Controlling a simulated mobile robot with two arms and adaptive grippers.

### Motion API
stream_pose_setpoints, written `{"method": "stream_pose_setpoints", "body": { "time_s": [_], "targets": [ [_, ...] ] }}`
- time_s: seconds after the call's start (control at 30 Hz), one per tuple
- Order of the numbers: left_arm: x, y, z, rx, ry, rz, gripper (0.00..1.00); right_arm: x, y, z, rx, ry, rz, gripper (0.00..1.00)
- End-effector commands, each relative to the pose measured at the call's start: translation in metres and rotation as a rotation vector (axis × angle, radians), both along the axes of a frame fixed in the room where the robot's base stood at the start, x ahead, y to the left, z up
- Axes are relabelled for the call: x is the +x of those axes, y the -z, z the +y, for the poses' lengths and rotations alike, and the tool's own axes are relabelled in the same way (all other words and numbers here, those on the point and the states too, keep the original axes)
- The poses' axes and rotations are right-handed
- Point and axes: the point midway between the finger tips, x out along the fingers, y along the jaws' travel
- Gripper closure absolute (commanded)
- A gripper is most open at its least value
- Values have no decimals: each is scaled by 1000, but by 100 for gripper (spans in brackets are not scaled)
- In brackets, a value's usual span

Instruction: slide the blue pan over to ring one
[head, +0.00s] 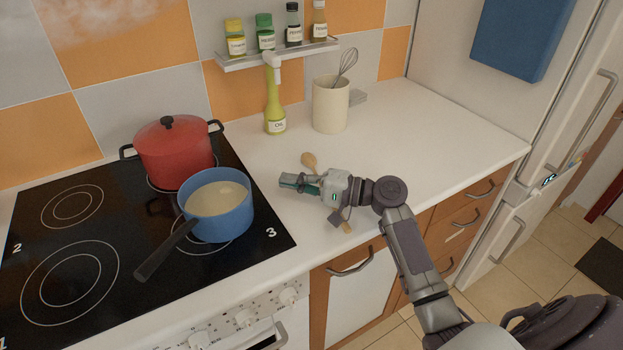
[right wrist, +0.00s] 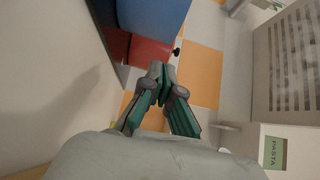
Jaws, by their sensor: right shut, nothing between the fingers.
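The blue pan (head: 235,222) with pale contents sits on the ring marked 3, its dark handle (head: 165,251) pointing toward the lower left. Ring one (head: 118,285) is the bare front-left ring of the black hob, with the figure 1 at the picture's edge. My right gripper (head: 283,181) is shut and empty over the counter, just right of the pan and apart from it. In the right wrist view the shut fingers (right wrist: 163,70) show with the blue pan (right wrist: 158,16) beyond them. My left gripper is not in view.
A red lidded pot (head: 175,157) stands right behind the blue pan. A wooden spoon (head: 309,160) lies on the counter, partly under my right gripper. An oil bottle (head: 275,112) and a utensil crock (head: 330,105) stand at the back. The hob's left ring (head: 72,206) is bare.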

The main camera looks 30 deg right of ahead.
Motion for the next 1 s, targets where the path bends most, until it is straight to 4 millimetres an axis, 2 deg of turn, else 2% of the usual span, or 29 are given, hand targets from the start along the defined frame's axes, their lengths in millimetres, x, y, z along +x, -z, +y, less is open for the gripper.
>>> {"method": "stream_pose_setpoints", "body": {
  "time_s": [0.1,0.3,0.47,0.83,0.93,1.0],
  "targets": [
    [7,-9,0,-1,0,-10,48,17,-3,19,2,-2,-1,100],
    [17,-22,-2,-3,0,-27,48,12,-2,47,1,-1,1,100],
    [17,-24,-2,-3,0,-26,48,12,0,55,0,0,1,100],
    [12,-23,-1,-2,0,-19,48,11,1,57,0,0,1,100],
    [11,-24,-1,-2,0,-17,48,11,1,69,0,-2,1,100],
    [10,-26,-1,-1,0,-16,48,10,0,85,1,-5,1,100]
  ]
}}
